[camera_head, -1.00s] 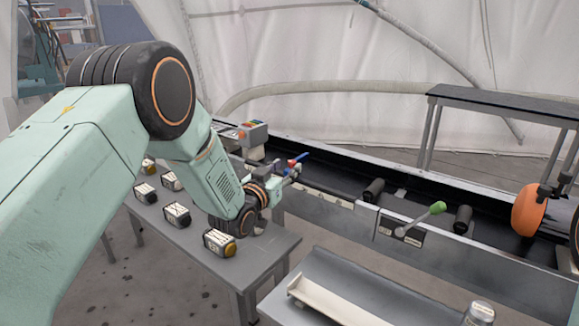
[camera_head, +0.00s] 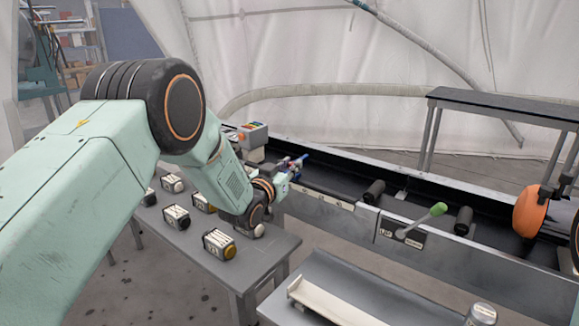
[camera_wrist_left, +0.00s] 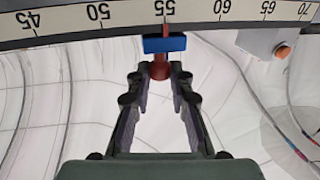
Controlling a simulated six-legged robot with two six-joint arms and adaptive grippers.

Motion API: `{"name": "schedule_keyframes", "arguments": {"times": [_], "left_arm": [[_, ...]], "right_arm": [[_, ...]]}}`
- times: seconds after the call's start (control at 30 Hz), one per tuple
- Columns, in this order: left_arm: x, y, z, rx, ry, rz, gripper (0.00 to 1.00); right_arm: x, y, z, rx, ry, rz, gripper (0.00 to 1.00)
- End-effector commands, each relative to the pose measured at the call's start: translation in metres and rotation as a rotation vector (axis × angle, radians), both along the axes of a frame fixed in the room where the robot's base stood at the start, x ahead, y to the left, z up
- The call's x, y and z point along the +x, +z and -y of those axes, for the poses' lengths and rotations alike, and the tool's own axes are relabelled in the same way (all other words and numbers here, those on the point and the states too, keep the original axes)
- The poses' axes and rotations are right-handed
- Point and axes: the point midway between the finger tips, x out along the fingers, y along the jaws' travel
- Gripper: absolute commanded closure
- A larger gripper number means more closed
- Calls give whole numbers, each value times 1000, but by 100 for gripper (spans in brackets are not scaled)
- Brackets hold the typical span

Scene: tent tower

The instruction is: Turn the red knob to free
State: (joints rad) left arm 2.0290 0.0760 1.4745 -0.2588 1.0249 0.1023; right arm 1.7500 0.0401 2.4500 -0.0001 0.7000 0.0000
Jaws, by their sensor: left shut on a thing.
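The red knob (camera_wrist_left: 159,70) shows in the left wrist view between my left fingertips, below a blue block (camera_wrist_left: 165,43). A thin red pointer above the block stands close to 55 on a numbered scale (camera_wrist_left: 230,11). My left gripper (camera_wrist_left: 157,76) is shut on the knob. In the head view my left gripper (camera_head: 290,174) is at the near rail of the long dark trough, and a bit of blue (camera_head: 302,159) shows at its tips; the knob is mostly hidden there. My right gripper is not in view.
Several labelled boxes (camera_head: 219,244) stand on the grey table (camera_head: 262,262) under my left arm. A green-handled lever (camera_head: 437,209) is on the trough's front, right of my gripper. A shelf with a pale bar (camera_head: 335,305) and a jar (camera_head: 480,314) are nearer.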

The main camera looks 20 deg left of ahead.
Motion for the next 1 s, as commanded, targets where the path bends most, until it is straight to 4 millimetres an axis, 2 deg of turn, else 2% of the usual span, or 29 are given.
{"name": "schedule_keyframes", "arguments": {"times": [0.03, 0.17, 0.57, 1.0], "left_arm": [[0, 0, 0, 0, 0, 0, 89], [0, 0, 0, 0, 0, 0, 100], [0, 0, 1, 2, 29, 0, 100], [0, 0, 7, 2, 270, 1, 100]], "right_arm": [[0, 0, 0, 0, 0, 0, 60], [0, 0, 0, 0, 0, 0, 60], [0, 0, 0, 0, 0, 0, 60], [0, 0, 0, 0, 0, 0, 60]]}}
